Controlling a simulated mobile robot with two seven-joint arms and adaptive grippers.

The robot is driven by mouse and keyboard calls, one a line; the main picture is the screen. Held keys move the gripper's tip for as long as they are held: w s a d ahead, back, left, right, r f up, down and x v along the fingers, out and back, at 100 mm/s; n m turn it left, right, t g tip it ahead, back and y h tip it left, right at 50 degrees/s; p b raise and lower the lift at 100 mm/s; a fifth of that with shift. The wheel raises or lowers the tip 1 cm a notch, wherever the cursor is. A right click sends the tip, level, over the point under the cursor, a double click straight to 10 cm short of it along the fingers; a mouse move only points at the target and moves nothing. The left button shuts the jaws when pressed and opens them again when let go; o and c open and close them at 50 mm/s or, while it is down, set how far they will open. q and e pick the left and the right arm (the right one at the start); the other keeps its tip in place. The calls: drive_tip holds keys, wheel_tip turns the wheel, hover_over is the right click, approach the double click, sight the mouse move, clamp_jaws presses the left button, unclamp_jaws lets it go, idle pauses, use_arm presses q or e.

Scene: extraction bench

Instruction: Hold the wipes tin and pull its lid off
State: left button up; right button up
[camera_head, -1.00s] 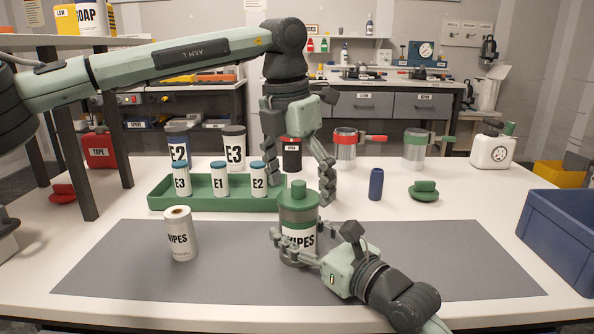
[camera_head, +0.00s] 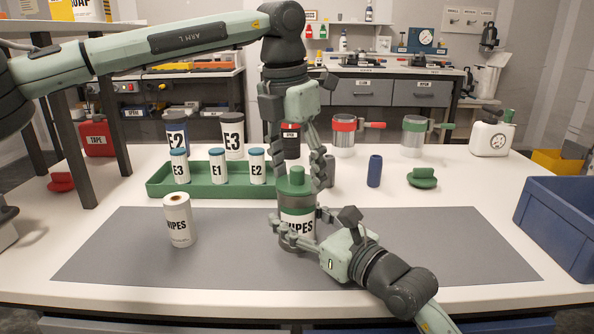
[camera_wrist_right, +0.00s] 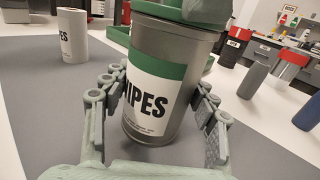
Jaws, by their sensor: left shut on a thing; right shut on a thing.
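The wipes tin (camera_head: 297,228), grey with a green band and a white label, stands upright on the grey mat. Its green lid (camera_head: 292,187) with a raised knob (camera_head: 297,171) sits on top. My left gripper (camera_head: 299,182) comes from above, shut on the lid with a finger on each side. My right gripper (camera_head: 302,226) is low at the front, shut on the tin body. In the right wrist view the tin (camera_wrist_right: 160,95) stands between the right fingers (camera_wrist_right: 160,92), with the lid's green edge (camera_wrist_right: 165,10) above. I see no clear gap between lid and tin.
A white wipes roll (camera_head: 179,222) stands on the mat (camera_head: 430,245) to the left. Behind is a green tray (camera_head: 205,189) of labelled jars. A blue cylinder (camera_head: 374,171), green lid (camera_head: 422,178) and blue bin (camera_head: 562,230) are to the right. The mat's right half is clear.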

sight(297, 168)
use_arm(q)
drive_tip(key=shift+r, duration=0.25)
idle(0.4)
drive_tip(key=shift+r, duration=0.85)
drive_tip(key=shift+r, duration=2)
use_arm(e)
drive_tip(key=o, duration=1.8)
drive_tip(key=shift+c, duration=0.2)
